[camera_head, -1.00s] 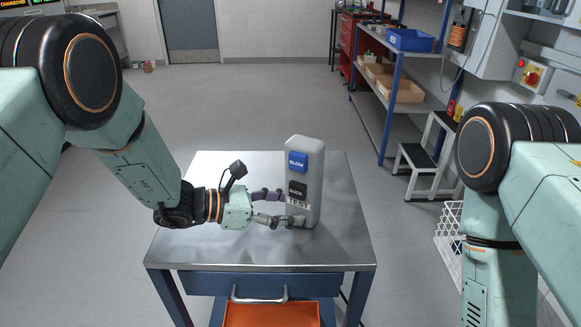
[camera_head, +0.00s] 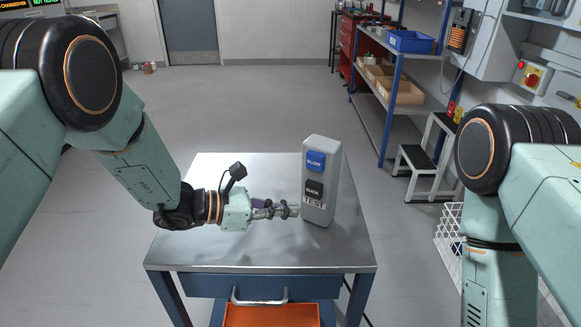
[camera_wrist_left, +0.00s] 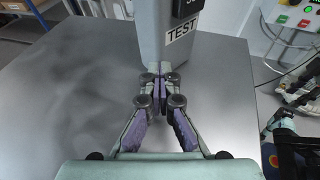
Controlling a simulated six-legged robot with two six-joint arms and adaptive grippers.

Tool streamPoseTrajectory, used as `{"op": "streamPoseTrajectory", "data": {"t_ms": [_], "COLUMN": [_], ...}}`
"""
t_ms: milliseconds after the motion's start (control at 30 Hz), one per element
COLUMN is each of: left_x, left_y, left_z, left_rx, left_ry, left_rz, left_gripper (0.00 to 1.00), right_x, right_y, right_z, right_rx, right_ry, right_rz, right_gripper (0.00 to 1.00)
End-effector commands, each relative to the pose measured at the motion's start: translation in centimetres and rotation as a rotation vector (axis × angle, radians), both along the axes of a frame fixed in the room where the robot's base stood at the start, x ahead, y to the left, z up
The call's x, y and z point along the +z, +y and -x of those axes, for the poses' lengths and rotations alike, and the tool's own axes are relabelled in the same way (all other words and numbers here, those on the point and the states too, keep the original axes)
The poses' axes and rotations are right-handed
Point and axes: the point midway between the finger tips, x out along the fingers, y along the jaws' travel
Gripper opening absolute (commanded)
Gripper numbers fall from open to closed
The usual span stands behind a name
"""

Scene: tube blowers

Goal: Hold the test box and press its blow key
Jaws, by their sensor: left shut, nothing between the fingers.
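The grey test box (camera_head: 331,189) stands upright on the steel table, right of the middle. Its front carries a blue BLOW key (camera_head: 315,161), a black QUICK key (camera_head: 314,189) and a TEST label. My left gripper (camera_head: 294,211) is shut and empty, its fingertips pointing at the box's lower left side. In the left wrist view the closed fingertips (camera_wrist_left: 161,78) are right in front of the lower part of the box (camera_wrist_left: 152,35); I cannot tell whether they touch it. My right gripper is out of view; only its arm shows.
The table top (camera_head: 230,170) is bare around the box, with its right edge not far beyond it. An orange drawer or tray (camera_head: 270,315) is below. A step stool (camera_head: 425,165) and shelves with bins (camera_head: 400,90) stand at the right, away from the table.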

Motion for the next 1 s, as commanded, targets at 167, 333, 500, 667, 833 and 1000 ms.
{"op": "streamPoseTrajectory", "data": {"t_ms": [167, 333, 500, 667, 833, 1000], "left_x": [0.00, 0.00, 0.00, 0.00, 0.00, 0.00], "left_y": [0.00, 0.00, 0.00, 0.00, 0.00, 0.00], "left_z": [0.00, 0.00, 0.00, 0.00, 0.00, 0.00], "left_rx": [0.000, 0.000, 0.000, 0.000, 0.000, 0.000], "left_ry": [0.000, 0.000, 0.000, 0.000, 0.000, 0.000], "left_rz": [0.000, 0.000, 0.000, 0.000, 0.000, 0.000], "left_gripper": [0.06, 0.20, 0.35, 0.48, 0.63, 0.75], "right_x": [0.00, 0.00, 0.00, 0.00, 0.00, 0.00], "right_y": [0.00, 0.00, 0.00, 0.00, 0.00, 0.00], "right_z": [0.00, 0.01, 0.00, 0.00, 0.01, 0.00], "right_rx": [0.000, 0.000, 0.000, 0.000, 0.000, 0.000], "right_ry": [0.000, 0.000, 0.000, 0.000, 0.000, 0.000], "right_rz": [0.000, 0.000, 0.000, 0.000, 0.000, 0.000], "right_gripper": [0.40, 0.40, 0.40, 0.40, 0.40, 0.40]}}
